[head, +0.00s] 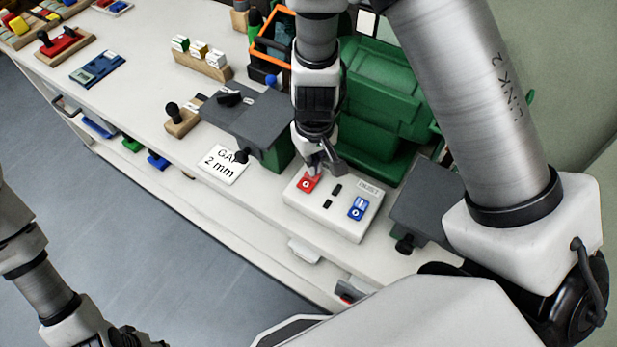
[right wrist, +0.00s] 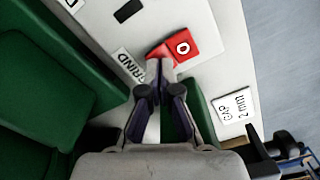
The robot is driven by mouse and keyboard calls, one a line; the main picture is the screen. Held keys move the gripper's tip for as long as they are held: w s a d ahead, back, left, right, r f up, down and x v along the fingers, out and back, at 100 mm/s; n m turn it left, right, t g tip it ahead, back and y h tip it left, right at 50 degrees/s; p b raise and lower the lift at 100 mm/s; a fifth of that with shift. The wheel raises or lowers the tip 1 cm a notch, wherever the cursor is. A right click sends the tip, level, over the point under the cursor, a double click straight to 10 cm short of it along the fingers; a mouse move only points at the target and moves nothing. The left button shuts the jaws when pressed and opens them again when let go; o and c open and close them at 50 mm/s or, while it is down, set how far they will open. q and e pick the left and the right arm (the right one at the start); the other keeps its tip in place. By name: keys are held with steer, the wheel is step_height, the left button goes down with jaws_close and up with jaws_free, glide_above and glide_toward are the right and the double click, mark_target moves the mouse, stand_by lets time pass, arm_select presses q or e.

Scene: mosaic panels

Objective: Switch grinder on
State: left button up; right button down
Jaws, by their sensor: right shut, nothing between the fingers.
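The green grinder (head: 375,95) stands at the back of the bench, with a white switch box (head: 325,215) in front of it. The box has a red rocker switch (head: 306,184) marked 0 and a blue switch (head: 358,208). In the right wrist view the red switch (right wrist: 183,46) lies beside a label, partly hidden, that reads "RIND". My right gripper (head: 315,168) is shut and empty, its fingertips at the red switch's edge; I cannot tell whether they press it. My left gripper (head: 135,338) is at the bottom left, partly cut off.
A "GAP 2 mm" card (head: 222,164) lies left of the box. Grey rests (head: 428,203) flank it. A wooden block with several tags (head: 202,62) and a blue gauge (head: 97,68) lie farther left. Open floor (head: 130,230) lies in front of the bench.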

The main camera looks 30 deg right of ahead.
steer(key=shift+f+b, duration=0.45)
steer(key=shift+f, duration=0.1)
step_height(320, 180, up, 7)
steer(key=p, duration=0.6)
steer(key=shift+r, duration=0.15)
stand_by(0.5)
